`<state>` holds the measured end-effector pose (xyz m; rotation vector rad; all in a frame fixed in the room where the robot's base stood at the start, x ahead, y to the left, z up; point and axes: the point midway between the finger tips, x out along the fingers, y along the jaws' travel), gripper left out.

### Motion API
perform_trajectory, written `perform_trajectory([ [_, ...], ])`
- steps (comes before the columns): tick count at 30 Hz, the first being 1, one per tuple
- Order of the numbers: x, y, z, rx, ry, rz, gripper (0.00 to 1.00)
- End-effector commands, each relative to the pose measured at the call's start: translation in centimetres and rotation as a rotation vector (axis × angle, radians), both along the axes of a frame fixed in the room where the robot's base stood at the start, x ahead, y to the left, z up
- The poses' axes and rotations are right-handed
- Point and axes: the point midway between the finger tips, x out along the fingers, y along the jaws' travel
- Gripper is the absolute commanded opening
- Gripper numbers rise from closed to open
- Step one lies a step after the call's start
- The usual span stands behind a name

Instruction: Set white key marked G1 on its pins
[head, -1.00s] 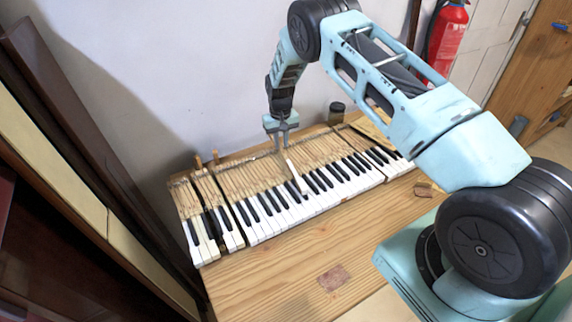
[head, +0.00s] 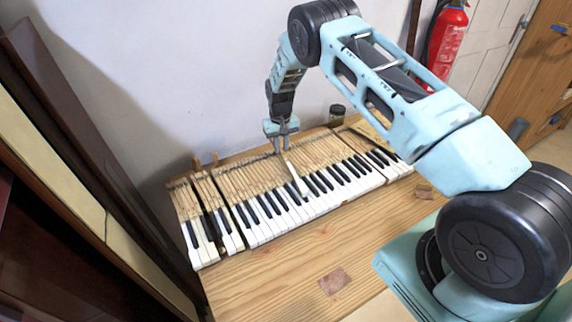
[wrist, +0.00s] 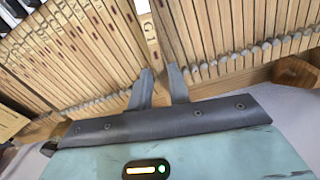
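A single white key (head: 296,176) shows as a pale bar lying higher than its neighbours, over the middle of the piano keyboard (head: 264,231). Its back end is at my gripper (head: 282,151), which points down over the wooden rear part of the keys. In the wrist view my gripper (wrist: 160,70) has its two fingers a narrow distance apart, with the end of a light wooden key (wrist: 151,38) between them.
A separate group of keys (head: 206,243) stands at the left end, with a dark gap beside it. A dark jar (head: 337,113) stands behind the keys, near the wall.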

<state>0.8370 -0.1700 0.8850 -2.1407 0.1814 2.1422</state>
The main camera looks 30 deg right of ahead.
Motion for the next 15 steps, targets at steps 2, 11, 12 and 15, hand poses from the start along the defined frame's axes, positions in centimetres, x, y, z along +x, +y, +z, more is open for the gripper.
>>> perform_trajectory([
  [2, 0.0, 0.0, -0.26, 0.0, 0.0, 0.0, 0.19],
  [11, 0.01, -0.01, -0.77, 0.0, 0.0, 0.0, 0.19],
  [12, 0.01, -0.01, -0.78, 0.0, 0.0, 0.0, 0.19],
  [15, 0.01, -0.01, -0.76, 0.0, 0.0, 0.0, 0.19],
])
